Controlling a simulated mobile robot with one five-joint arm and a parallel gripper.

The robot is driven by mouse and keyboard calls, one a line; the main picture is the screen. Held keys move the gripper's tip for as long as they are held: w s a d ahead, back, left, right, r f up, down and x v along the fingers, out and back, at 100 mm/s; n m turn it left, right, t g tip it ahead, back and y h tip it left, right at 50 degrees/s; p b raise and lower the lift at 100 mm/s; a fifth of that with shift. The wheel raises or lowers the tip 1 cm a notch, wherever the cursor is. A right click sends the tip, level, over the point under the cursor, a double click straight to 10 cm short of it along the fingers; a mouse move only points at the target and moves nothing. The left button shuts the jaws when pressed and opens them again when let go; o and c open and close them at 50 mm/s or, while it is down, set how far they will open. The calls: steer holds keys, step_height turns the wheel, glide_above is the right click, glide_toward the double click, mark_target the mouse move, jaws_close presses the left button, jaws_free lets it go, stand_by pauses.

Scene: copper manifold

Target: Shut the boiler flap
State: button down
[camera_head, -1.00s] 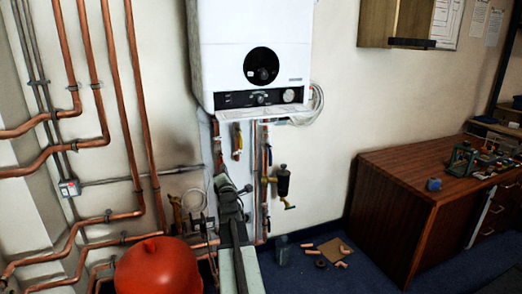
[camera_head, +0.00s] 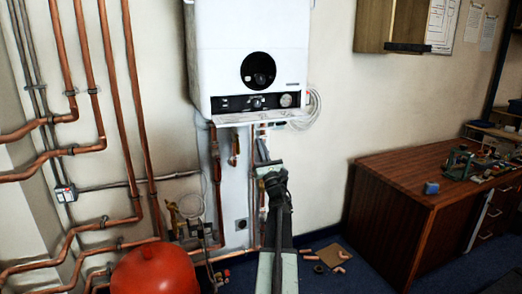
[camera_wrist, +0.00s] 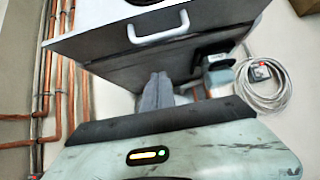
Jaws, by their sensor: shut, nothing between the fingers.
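The boiler (camera_head: 247,40) is a white box on the wall, with a black dial and a dark control strip. Its flap (camera_head: 245,118) stands open at the lower front, sticking out as a pale shelf below the strip. In the wrist view, the flap (camera_wrist: 105,42) is a shaded grey panel with a white handle (camera_wrist: 158,30). My gripper (camera_head: 262,148) is shut and empty, below the flap and slightly right of its middle. In the wrist view, the gripper fingers (camera_wrist: 158,92) point up below the handle. I cannot tell whether they touch anything.
Copper pipes (camera_head: 120,90) run along the left wall above a red vessel (camera_head: 152,270). Coiled white cable (camera_head: 312,105) hangs right of the boiler. A wooden desk (camera_head: 400,200) stands right. Loose fittings lie on cardboard (camera_head: 335,255) on the blue floor.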

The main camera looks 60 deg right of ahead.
steer(key=r+p, duration=0.2)
steer(key=r, duration=0.1)
steer(key=r+p, duration=0.1)
steer(key=shift+s+a+r, duration=0.2)
steer(key=shift+s, duration=0.1)
